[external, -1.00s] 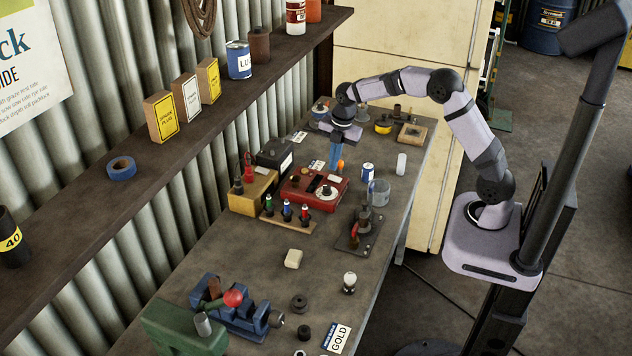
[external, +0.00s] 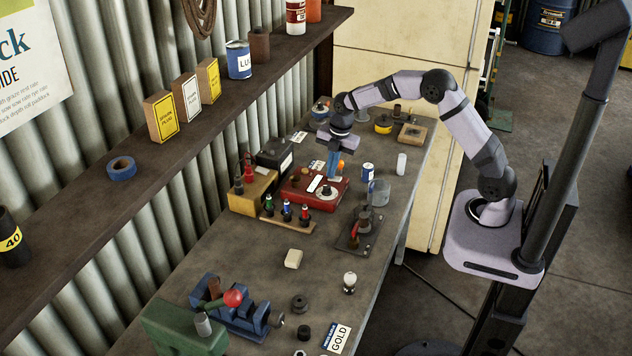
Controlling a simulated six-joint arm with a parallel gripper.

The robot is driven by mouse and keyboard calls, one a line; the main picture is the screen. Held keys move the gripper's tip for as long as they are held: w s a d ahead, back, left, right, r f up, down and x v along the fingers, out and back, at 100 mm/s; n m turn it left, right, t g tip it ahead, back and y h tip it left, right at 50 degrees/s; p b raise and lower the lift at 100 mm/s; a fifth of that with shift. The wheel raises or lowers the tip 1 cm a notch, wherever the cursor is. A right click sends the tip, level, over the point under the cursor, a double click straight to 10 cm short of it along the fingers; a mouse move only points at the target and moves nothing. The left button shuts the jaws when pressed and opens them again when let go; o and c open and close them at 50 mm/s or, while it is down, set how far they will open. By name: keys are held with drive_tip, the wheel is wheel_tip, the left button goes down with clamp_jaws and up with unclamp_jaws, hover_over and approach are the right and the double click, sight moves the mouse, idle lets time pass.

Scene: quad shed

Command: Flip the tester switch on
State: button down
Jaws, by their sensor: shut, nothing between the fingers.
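The red tester box (external: 300,195) lies on the bench toward the far end, with a pale dial, a white label and a dark knob on its top. My gripper (external: 332,175) points down with its blue fingers shut and empty. The fingertips are low over the back right part of the tester, close to its top; I cannot tell whether they touch it. The tester's switch is too small to make out, or the fingers hide it.
Left of the tester stands a tan box (external: 252,192) with terminals. In front lies a board (external: 287,220) with several coloured posts. A small can (external: 367,172) and a clear jar (external: 379,192) stand to the right. The shelf (external: 140,170) overhangs the bench's left side.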

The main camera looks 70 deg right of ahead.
drive_tip(key=shift+s+f, duration=0.15)
drive_tip(key=shift+s, duration=0.15)
drive_tip(key=shift+s, duration=0.65)
drive_tip(key=shift+w, duration=0.1)
drive_tip(key=shift+r, duration=0.2)
drive_tip(key=shift+r, duration=0.1)
drive_tip(key=shift+r+p, duration=0.4)
drive_tip(key=shift+r, duration=0.05)
wheel_tip(320, 180, up, 13)
drive_tip(key=s, duration=0.2)
drive_tip(key=shift+f+b, duration=0.15)
drive_tip(key=shift+b, duration=0.25)
